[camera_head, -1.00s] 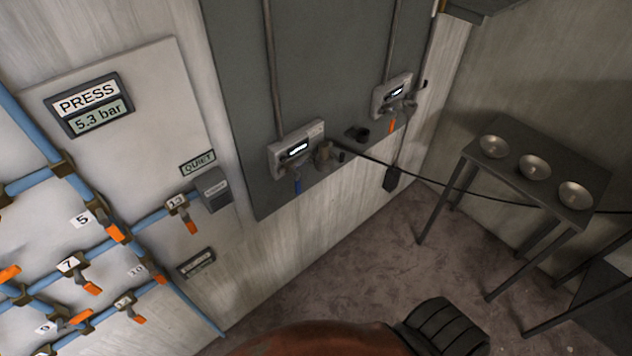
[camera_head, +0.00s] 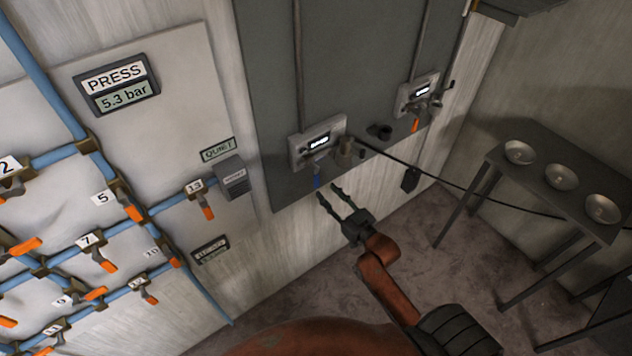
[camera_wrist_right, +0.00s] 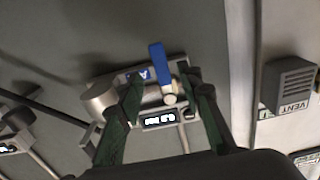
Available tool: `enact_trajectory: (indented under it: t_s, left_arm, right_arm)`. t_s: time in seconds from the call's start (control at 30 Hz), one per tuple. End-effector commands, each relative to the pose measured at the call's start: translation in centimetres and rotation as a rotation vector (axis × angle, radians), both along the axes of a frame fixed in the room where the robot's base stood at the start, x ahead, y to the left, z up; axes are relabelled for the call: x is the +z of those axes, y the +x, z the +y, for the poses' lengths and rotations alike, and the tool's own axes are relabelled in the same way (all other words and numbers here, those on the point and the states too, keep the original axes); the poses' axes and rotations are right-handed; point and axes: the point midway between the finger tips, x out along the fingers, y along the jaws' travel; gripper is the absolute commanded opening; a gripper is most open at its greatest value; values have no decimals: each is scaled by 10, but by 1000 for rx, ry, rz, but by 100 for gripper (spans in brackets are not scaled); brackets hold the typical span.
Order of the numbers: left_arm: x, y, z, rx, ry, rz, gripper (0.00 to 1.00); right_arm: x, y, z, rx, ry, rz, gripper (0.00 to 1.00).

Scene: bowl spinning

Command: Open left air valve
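The left air valve has a blue handle (camera_head: 317,182) that hangs down below the left grey valve unit (camera_head: 301,152) on the dark wall panel. In the right wrist view the picture is turned over, and the blue handle (camera_wrist_right: 158,62) points up, beside a label with an A. My right gripper (camera_head: 328,190) is open and empty, with its fingertips close to the handle. In the wrist view its fingers (camera_wrist_right: 164,78) appear on both sides of the handle; I cannot tell whether they touch it. My left gripper is not in view.
A second valve unit (camera_head: 404,97) with an orange handle (camera_head: 415,126) is to the right. A black cable (camera_head: 455,185) runs right from the panel. A table (camera_head: 545,185) with three metal bowls stands at right. Blue pipes with orange-handled valves (camera_head: 132,212) cover the left wall.

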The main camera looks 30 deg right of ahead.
Motion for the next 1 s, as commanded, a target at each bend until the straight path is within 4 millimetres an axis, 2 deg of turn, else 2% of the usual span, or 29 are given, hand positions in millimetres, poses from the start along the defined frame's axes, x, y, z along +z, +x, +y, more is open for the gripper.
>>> enact_trajectory:
  t_s: [0.2, 0.4, 0.5, 0.83, 1.0]
  left_arm:
    - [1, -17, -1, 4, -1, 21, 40]
    - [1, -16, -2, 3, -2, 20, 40]
    - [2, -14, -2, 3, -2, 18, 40]
    - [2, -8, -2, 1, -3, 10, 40]
    - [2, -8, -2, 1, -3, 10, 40]
  right_arm:
    - [1, 33, 3, 0, 0, -2, 33]
    - [0, 61, 5, 0, 0, 0, 33]
    - [-1, 68, 6, 0, 0, 1, 33]
    - [-1, 73, 6, 0, 0, 2, 33]
    - [-1, 73, 6, 0, 0, 2, 23]
